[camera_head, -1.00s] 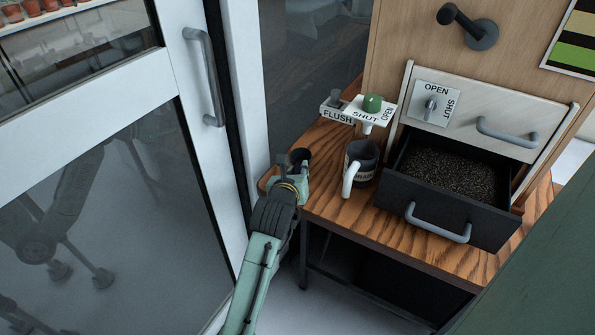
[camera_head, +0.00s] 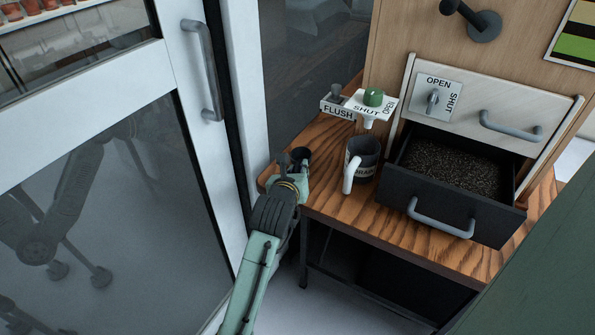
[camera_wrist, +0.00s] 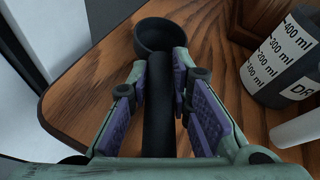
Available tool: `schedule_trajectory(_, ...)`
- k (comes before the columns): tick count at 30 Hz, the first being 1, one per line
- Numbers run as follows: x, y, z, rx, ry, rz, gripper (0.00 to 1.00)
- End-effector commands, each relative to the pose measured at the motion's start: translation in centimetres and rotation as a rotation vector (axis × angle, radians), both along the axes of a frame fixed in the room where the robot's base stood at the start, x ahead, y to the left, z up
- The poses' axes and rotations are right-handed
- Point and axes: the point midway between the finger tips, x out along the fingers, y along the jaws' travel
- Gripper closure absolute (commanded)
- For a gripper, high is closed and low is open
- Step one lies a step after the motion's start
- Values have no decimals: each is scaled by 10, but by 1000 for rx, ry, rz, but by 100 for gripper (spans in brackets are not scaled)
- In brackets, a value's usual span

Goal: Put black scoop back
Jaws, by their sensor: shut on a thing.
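My gripper (camera_head: 293,176) is shut on the handle of the black scoop (camera_head: 301,154) at the left corner of the wooden table. In the wrist view the scoop's round bowl (camera_wrist: 160,38) points away from me, and its dark handle (camera_wrist: 158,120) lies between my purple-padded fingers (camera_wrist: 158,92). The bowl is over the table corner; I cannot tell whether it touches the wood. The open black drawer (camera_head: 411,199), filled with dark granules, is to the right of my gripper.
A dark measuring jug (camera_head: 367,152) with a white handle stands right of the scoop, under a spout with a green knob (camera_head: 373,97). The wooden table (camera_head: 330,206) is clear in front of the jug. A white-framed glass door (camera_head: 228,150) stands close on the left.

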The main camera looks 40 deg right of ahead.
Motion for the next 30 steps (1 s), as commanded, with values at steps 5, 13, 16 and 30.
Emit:
schedule_trajectory(5, 0, 0, 0, 0, 0, 0, 70)
schedule_trajectory(13, 0, 0, 0, 0, 0, 0, 58)
schedule_trajectory(16, 0, 0, 0, 0, 0, 0, 58)
schedule_trajectory(30, -29, 35, 19, -4, 1, 4, 58)
